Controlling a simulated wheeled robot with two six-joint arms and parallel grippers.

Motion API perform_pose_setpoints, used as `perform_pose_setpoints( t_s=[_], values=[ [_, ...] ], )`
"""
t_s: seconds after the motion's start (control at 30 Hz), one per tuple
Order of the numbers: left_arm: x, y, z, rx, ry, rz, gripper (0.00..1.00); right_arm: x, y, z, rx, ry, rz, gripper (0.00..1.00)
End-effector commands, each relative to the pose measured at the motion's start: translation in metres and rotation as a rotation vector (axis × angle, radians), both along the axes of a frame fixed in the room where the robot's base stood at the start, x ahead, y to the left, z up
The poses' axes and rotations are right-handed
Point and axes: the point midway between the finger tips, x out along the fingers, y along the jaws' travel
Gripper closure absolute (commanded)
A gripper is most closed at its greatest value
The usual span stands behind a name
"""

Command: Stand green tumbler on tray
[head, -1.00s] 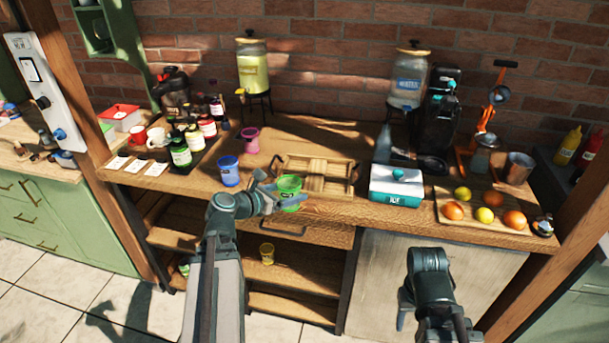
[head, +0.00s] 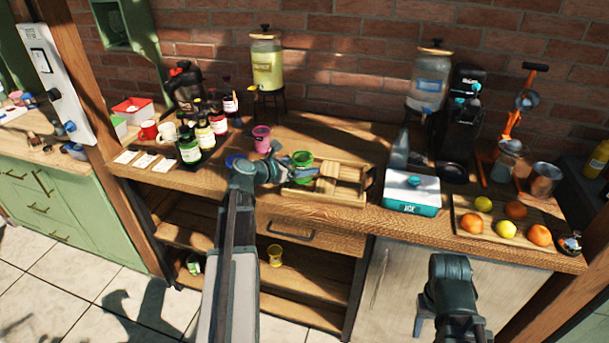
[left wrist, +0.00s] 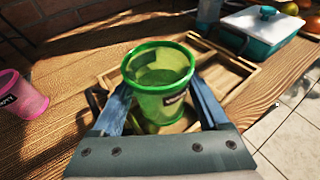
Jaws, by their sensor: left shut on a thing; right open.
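The green tumbler (head: 303,165) is held upright by my left gripper (head: 285,170), which is shut on it. In the left wrist view the green tumbler (left wrist: 158,80) sits between the two fingers, with its open rim up. The wooden tray (head: 345,192) lies on the counter, and the tumbler is over its left part. I cannot tell whether the tumbler's base touches the tray floor, as the gripper hides it. The tray also shows behind the tumbler in the left wrist view (left wrist: 240,88). My right gripper (head: 424,325) is open, low in front of the cabinet, away from the tray.
A pink tumbler (head: 262,139) stands left of the tray, and a blue tumbler (head: 234,160) is partly hidden by my left arm. A teal ice box (head: 412,196) stands right of the tray. A yellow tumbler (head: 275,255) is on the lower shelf.

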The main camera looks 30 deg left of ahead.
Motion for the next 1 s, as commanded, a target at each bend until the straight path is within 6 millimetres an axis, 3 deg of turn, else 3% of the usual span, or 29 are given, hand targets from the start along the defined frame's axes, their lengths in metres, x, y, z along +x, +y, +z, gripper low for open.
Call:
perform_pose_setpoints(
  t_s=[0.3, 0.7, 0.73, 0.87, 1.0],
  values=[
    [-0.004, 0.006, -0.035, -0.001, -0.001, 0.007, 0.97, 0.0, 0.0, -0.035, 0.0, 0.0, 0.0, 0.5],
    [-0.005, 0.006, -0.036, -0.001, 0.0, 0.007, 0.97, 0.0, 0.0, -0.037, 0.0, 0.0, 0.0, 0.5],
    [-0.005, 0.006, -0.036, 0.0, 0.0, 0.006, 0.21, 0.0, 0.0, -0.036, 0.0, 0.0, 0.0, 0.5],
    [-0.005, 0.006, -0.035, 0.0, 0.0, 0.006, 0.0, 0.0, 0.0, -0.035, 0.0, 0.0, 0.0, 0.5],
    [-0.005, 0.006, -0.035, 0.0, 0.0, 0.006, 0.0, 0.0, 0.0, -0.035, 0.0, 0.0, 0.0, 0.5]
  ],
)
